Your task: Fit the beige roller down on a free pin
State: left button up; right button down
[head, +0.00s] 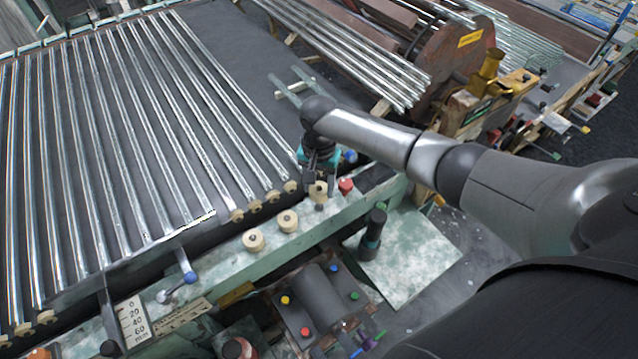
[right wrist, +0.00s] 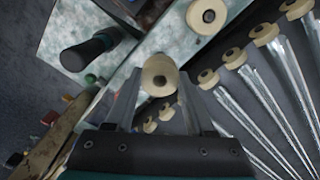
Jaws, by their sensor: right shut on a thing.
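My right gripper (head: 317,180) points down over the green rail, its arm coming in from the right. It is shut on a beige roller (head: 318,191). In the right wrist view the held roller (right wrist: 160,75) sits between the fingertips, its dark centre hole facing the camera. Two more beige rollers, one nearer (head: 288,221) and one farther left (head: 253,240), sit on the rail. One of these also shows at the top of the right wrist view (right wrist: 207,15). I cannot make out a bare pin or the gap under the held roller. My left gripper is out of view.
A red knob (head: 346,186) stands close right of the gripper. Several glass tubes (head: 150,130) lie left, with small rollers (head: 272,196) at their ends. A dark upright cylinder (head: 373,231) stands on a pale speckled plate (head: 425,255). A blue-tipped lever (head: 180,285) is lower left.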

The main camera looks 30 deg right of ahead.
aim_at(319, 197)
jog(key=shift+p, duration=0.65)
dwell(0.8)
jog(key=shift+f+b, duration=1.3)
jog(key=shift+f, duration=1.05)
jog(key=shift+c, duration=0.9)
grip_release()
jog(key=shift+r, duration=0.1)
notch_tip(319, 197, up, 15)
jog(key=p, duration=0.2)
